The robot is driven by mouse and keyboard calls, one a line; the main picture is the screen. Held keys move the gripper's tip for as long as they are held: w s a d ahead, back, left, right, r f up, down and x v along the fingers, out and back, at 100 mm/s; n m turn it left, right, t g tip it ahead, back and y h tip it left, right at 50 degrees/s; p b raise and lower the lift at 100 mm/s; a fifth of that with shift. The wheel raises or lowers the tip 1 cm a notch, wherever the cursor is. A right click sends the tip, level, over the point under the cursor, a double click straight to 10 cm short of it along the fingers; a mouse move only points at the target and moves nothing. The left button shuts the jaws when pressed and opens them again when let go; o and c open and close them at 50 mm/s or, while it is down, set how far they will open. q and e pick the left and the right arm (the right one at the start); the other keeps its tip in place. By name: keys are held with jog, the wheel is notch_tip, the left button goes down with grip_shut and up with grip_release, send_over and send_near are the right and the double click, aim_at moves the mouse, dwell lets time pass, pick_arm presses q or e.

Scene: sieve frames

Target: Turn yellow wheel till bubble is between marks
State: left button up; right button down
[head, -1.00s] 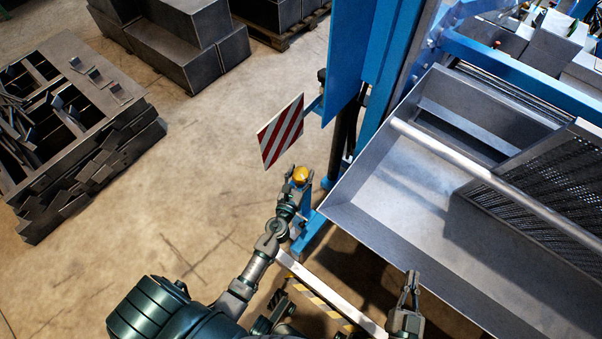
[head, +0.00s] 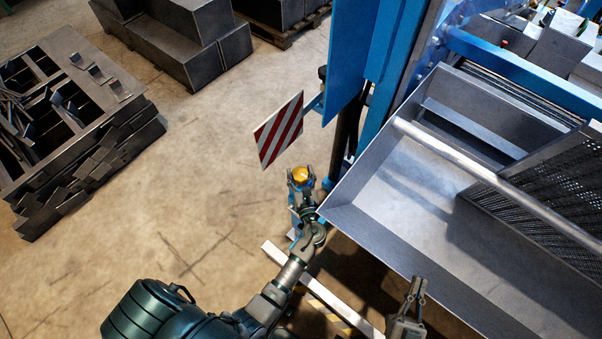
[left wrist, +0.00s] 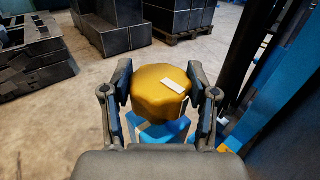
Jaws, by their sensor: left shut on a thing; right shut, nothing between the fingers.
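The yellow wheel (head: 300,174) sits on a blue post beside the blue machine frame. In the left wrist view the wheel (left wrist: 161,86) is a faceted yellow knob with a small white mark (left wrist: 174,87) on its top, toward the right. My left gripper (head: 301,180) is shut on the wheel, with one finger on each side of it, as the left wrist view (left wrist: 162,98) also shows. My right gripper (head: 416,286) is shut and empty near the front edge of the metal tray. I cannot make out a bubble or its marks in either view.
A large grey metal tray (head: 372,187) with a perforated screen (head: 550,185) stands to the right of the wheel. A red-and-white striped plate (head: 279,130) hangs just behind the wheel. Stacked metal parts (head: 85,130) stand at the left. The floor between is clear.

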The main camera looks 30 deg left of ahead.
dwell(0.3)
pick_arm(q)
jog(key=o, duration=1.2)
jog(key=shift+w+f, duration=0.1)
jog(key=shift+c, duration=0.2)
